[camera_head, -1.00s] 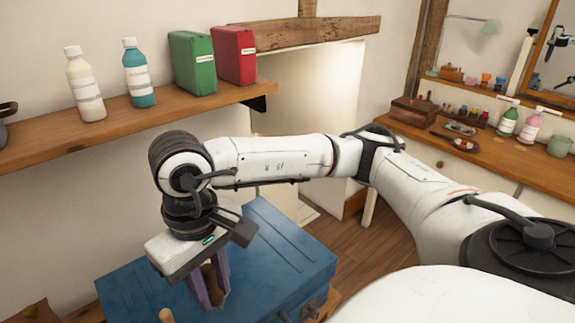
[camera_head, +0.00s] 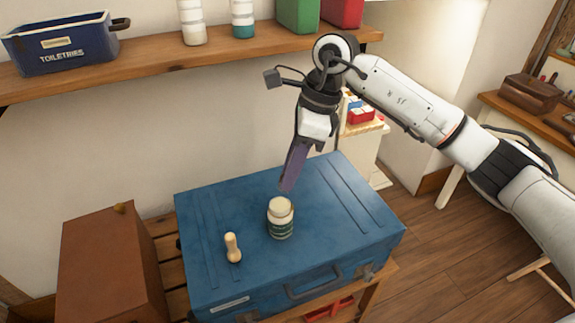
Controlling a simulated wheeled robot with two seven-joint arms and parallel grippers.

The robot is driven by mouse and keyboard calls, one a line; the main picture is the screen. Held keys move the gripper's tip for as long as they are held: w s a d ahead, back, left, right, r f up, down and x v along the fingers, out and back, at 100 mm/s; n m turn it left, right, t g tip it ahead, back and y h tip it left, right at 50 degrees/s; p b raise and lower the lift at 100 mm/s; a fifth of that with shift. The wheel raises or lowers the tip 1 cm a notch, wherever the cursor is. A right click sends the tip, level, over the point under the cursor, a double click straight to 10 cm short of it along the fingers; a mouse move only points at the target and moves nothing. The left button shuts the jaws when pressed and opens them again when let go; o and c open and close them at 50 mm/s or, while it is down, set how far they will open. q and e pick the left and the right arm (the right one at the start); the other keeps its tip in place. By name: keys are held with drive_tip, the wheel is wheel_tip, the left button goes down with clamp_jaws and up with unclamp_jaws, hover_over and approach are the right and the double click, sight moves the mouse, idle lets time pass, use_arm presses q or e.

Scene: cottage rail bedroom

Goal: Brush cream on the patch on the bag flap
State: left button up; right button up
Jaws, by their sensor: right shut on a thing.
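My right gripper (camera_head: 290,182) points down behind and above a small jar (camera_head: 281,220), apart from it as far as I can tell. Its purple fingers are closed, seen edge-on. What they hold is hidden. The jar has a pale top and a dark green label and stands upright on the blue suitcase (camera_head: 245,205). A brown box or bag (camera_head: 105,265) is at the left; I cannot make out a patch. My left gripper is not in view.
A wall shelf (camera_head: 150,62) holds a blue toiletries bin (camera_head: 65,45), bottles (camera_head: 192,22) and green and red boxes (camera_head: 298,14). The suitcase lies on a slatted wooden stand (camera_head: 165,250). Its right part is clear. A wooden desk with a brown box stands at right.

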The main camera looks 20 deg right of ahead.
drive_tip(key=f+m+b, duration=0.1)
drive_tip(key=f, duration=0.1)
drive_tip(key=w+f+m+t+b, duration=0.1)
drive_tip(key=f, duration=0.1)
drive_tip(key=w+f+m+b, duration=0.1)
drive_tip(key=f+m+b, duration=0.1)
drive_tip(key=shift+w+f, duration=0.1)
drive_tip(key=shift+w, duration=0.05)
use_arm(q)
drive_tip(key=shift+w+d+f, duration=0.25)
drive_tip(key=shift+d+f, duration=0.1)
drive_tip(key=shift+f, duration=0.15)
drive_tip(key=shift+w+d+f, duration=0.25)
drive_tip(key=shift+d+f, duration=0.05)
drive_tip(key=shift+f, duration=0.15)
use_arm(e)
drive_tip(key=shift+f, duration=0.1)
use_arm(q)
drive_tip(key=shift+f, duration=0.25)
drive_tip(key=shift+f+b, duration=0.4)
drive_tip(key=shift+b, duration=0.15)
use_arm(e)
drive_tip(key=shift+f, duration=0.7)
idle(0.5)
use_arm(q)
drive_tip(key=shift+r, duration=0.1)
use_arm(e)
drive_tip(key=shift+r, duration=0.15)
